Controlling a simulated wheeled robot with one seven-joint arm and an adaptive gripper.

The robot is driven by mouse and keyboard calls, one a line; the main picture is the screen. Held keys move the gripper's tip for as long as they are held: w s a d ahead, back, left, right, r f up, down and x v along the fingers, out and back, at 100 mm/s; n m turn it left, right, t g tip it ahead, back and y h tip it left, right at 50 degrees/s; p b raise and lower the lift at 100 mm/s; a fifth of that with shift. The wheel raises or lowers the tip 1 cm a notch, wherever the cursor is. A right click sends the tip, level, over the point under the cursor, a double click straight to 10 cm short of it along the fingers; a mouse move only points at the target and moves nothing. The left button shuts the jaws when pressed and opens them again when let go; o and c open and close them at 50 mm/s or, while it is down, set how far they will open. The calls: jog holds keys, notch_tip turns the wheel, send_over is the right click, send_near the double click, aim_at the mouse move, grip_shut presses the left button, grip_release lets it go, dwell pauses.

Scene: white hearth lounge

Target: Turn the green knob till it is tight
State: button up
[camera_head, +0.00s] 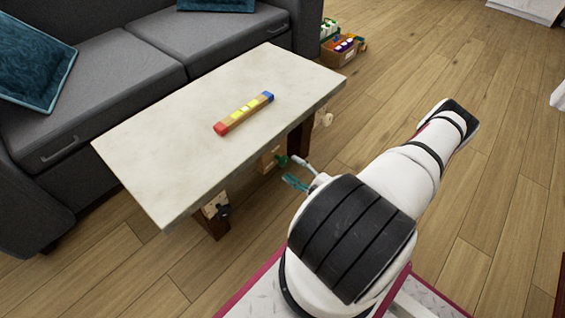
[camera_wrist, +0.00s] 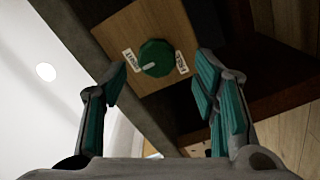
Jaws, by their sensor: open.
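The green knob (camera_wrist: 156,58) is an angular, dark green disc on a wooden panel (camera_wrist: 140,24) in the wrist view. A short pale mark on it points toward its lower left edge, near a white label (camera_wrist: 131,60). A second white label (camera_wrist: 182,63) is on the right. Their words are too small and turned to read surely. My gripper (camera_wrist: 161,66) is open, with one teal finger on each side of the knob, apart from it. In the head view my gripper (camera_head: 297,172) is beside the table's near long edge, by the wooden panel (camera_head: 268,160) under the tabletop.
The pale tabletop (camera_head: 170,130) lies above the panel, with a coloured bar (camera_head: 244,113) on it. Another wooden block with a black part (camera_head: 216,207) hangs at the near corner, and a pale fitting (camera_head: 324,120) at the right. Floor (camera_head: 480,170) is clear on the right.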

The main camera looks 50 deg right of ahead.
jog(key=s, duration=0.5)
jog(key=shift+s, duration=0.25)
